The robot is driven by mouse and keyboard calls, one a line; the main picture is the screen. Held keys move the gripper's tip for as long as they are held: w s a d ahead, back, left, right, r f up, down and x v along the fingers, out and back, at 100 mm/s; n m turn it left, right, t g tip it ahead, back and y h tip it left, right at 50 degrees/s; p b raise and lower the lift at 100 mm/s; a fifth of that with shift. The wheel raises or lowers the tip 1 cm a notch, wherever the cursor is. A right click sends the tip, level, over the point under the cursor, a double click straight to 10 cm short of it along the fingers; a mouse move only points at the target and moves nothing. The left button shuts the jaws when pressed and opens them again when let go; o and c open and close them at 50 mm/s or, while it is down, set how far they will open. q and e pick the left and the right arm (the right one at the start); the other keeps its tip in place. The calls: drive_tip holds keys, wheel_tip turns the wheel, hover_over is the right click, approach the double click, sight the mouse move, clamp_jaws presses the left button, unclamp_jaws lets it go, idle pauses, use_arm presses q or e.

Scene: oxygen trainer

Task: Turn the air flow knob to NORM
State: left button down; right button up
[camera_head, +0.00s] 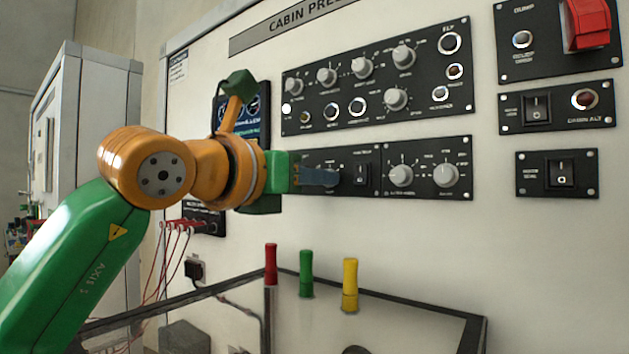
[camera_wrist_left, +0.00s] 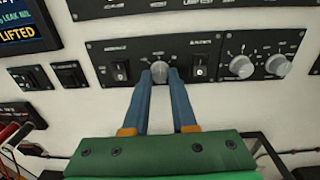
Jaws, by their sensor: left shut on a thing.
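My left gripper (camera_head: 333,178) is at the lower long black panel on the white wall. In the left wrist view its two blue fingers (camera_wrist_left: 160,82) are shut on a round grey knob (camera_wrist_left: 160,69), one on each side. This knob sits between two rocker switches, left (camera_wrist_left: 119,71) and right (camera_wrist_left: 199,66). In the head view the fingers hide the knob. The lettering around it is too small to read, so I cannot tell where it points or confirm that it is the air flow knob. My right gripper is not in view.
Two more knobs (camera_head: 401,175) (camera_head: 446,175) are to the right on the lower panel. A panel with several knobs (camera_head: 362,67) is above. A red guarded switch (camera_head: 586,22) is at the upper right. Red, green and yellow capped posts (camera_head: 306,272) stand below, near a dark-edged table (camera_head: 440,308).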

use_arm(q)
drive_tip(key=shift+r+n, duration=0.15)
drive_tip(key=shift+n, duration=0.65)
drive_tip(key=c, duration=0.7)
unclamp_jaws()
drive_tip(key=s+b, duration=0.1)
drive_tip(key=s+a+b, duration=0.1)
drive_tip(key=shift+a+f+b, duration=0.3)
drive_tip(key=shift+f+b, duration=0.05)
drive_tip(key=v, duration=0.3)
drive_tip(key=b+v, duration=0.1)
drive_tip(key=shift+s+a+r, duration=0.15)
drive_tip(key=shift+s+r, duration=0.1)
drive_tip(key=shift+r, duration=0.1)
